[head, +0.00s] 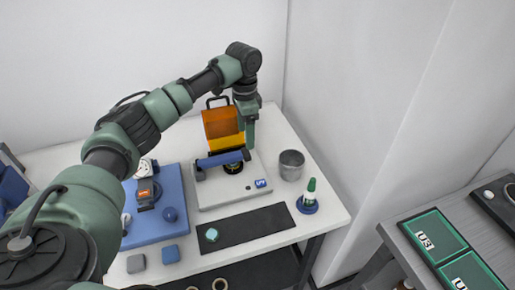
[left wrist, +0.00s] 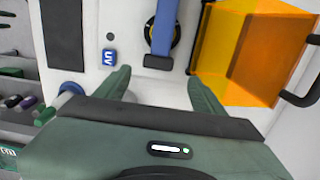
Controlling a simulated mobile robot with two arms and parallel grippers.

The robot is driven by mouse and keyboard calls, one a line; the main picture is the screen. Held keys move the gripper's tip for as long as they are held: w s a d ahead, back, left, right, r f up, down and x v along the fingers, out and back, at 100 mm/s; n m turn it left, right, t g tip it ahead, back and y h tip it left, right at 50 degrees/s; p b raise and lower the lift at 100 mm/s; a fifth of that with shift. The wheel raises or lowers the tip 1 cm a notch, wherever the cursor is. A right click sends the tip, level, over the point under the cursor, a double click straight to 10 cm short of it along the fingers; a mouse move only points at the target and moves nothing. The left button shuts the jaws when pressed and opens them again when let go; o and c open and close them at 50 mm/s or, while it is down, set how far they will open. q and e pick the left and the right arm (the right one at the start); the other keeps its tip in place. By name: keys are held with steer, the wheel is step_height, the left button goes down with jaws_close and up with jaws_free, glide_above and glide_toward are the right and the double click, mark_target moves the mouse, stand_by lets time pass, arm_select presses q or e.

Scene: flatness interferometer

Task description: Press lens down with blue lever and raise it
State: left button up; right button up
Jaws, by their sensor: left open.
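The blue lever (head: 222,158) lies across the white instrument base (head: 215,195), over the dark round lens (head: 236,167). The lens also shows in the left wrist view as a black ring (left wrist: 175,32) partly covered by the lever (left wrist: 163,25). My left gripper (head: 250,142) points down at the lever's right end. In the left wrist view my left gripper (left wrist: 160,84) is open and empty. The lever's grey-tipped end lies between the lines of its two fingers, just beyond the fingertips. I cannot tell the height gap. My right gripper is out of view.
An orange transparent cover (head: 222,126) with a black handle stands behind the lever. A blue UV button (head: 261,183) sits on the base. A metal cup (head: 291,164) and a green-white bottle (head: 310,190) stand right. A black mat (head: 250,228) lies in front.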

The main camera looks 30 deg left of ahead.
mark_target(244, 152)
arm_select(q)
steer(key=shift+w+a+f, duration=0.15)
steer(key=shift+w+a, duration=0.2)
steer(key=shift+s, duration=0.3)
steer(key=s+f, duration=0.1)
steer(key=s+f+p, duration=0.1)
steer(key=f, duration=0.1)
steer(key=shift+d+p, duration=0.15)
steer(key=shift+p, duration=0.15)
steer(key=f, duration=0.2)
steer(key=shift+w+f, duration=0.35)
steer(key=shift+w, duration=0.05)
steer(key=shift+f, duration=0.35)
steer(key=shift+c, duration=1.2)
jaws_close()
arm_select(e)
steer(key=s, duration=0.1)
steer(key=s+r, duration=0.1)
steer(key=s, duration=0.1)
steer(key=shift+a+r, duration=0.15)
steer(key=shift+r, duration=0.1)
